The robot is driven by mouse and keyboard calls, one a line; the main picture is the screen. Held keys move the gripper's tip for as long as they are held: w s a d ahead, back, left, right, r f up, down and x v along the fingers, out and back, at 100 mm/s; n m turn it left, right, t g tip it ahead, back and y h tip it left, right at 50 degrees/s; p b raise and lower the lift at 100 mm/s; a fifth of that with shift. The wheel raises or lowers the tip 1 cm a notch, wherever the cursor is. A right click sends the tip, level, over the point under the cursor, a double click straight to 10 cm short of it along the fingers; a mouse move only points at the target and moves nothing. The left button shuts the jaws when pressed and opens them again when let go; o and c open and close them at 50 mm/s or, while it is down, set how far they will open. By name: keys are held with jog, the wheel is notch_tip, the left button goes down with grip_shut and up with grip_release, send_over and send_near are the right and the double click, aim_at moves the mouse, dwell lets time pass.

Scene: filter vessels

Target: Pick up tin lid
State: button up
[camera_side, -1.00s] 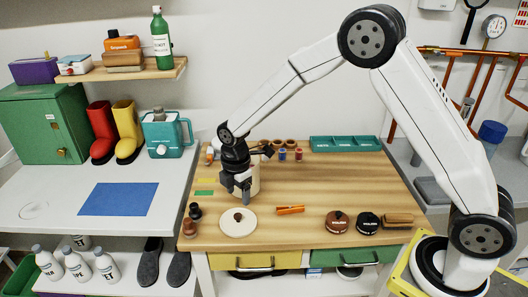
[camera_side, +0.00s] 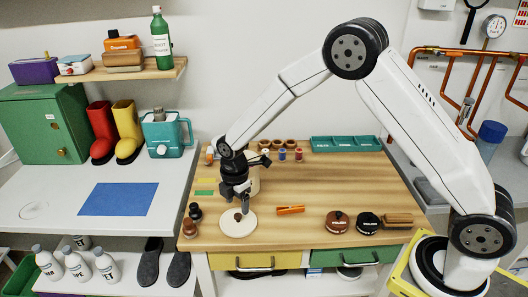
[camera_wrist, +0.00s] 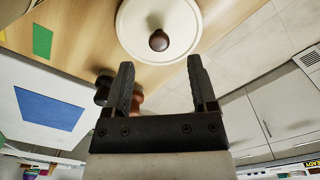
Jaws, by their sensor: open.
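The tin lid (camera_side: 230,228) is a flat cream disc with a dark brown knob, lying on the wooden bench near its front left edge. In the wrist view the lid (camera_wrist: 135,30) is at the top middle, with its knob (camera_wrist: 158,41) between and beyond the fingertips. My gripper (camera_side: 243,208) points down just above the lid in the side view and hides part of it. The wrist view shows my gripper (camera_wrist: 160,68) with its two fingers apart and nothing between them. A cream tin (camera_side: 254,185) stands behind my gripper, mostly hidden.
Dark and brown small pots (camera_side: 190,227) stand left of the lid. An orange object (camera_side: 290,210) lies to its right. Brown and black polish tins (camera_side: 338,222) and a brush (camera_side: 397,220) sit farther right.

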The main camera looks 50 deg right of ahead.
aim_at(238, 215)
jog(key=shift+f, duration=2.3)
grip_shut()
